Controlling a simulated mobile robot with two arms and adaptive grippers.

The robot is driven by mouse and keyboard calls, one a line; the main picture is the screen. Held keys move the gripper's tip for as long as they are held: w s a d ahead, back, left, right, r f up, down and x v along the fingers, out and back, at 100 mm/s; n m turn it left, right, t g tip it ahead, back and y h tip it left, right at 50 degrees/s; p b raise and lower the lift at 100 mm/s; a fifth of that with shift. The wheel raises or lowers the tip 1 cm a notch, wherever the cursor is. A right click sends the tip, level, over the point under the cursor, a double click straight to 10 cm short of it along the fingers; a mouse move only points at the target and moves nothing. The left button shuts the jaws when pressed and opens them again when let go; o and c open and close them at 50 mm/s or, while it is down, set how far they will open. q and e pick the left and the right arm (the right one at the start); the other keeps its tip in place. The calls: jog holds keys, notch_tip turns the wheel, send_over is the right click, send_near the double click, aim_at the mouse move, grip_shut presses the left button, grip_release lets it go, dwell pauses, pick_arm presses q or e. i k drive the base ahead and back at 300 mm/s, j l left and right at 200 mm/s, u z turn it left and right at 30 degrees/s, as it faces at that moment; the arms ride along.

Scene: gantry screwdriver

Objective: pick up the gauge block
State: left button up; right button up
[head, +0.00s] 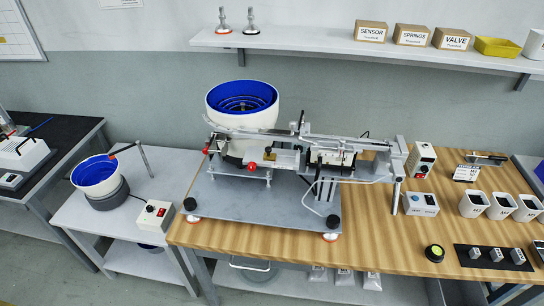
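I cannot tell for certain which object is the gauge block. Several small grey metal blocks stand on a black mat (485,264) at the front right of the wooden bench; one of them is the left block (475,253), and they are too small to identify surely. A round yellow and black object (435,253) sits on the bench just left of the mat. Neither of my grippers shows in the head view.
A gantry machine on a grey plate (250,220) with a blue-lined bowl (243,97) fills the wooden bench (385,260)'s left and middle. White cups (473,204), a control box (421,204) and another box (421,160) stand right. A shelf (340,43) hangs behind.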

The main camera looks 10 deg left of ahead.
aim_at(474, 253)
jog(key=z, duration=1.5)
jog(key=i+l, duration=0.1)
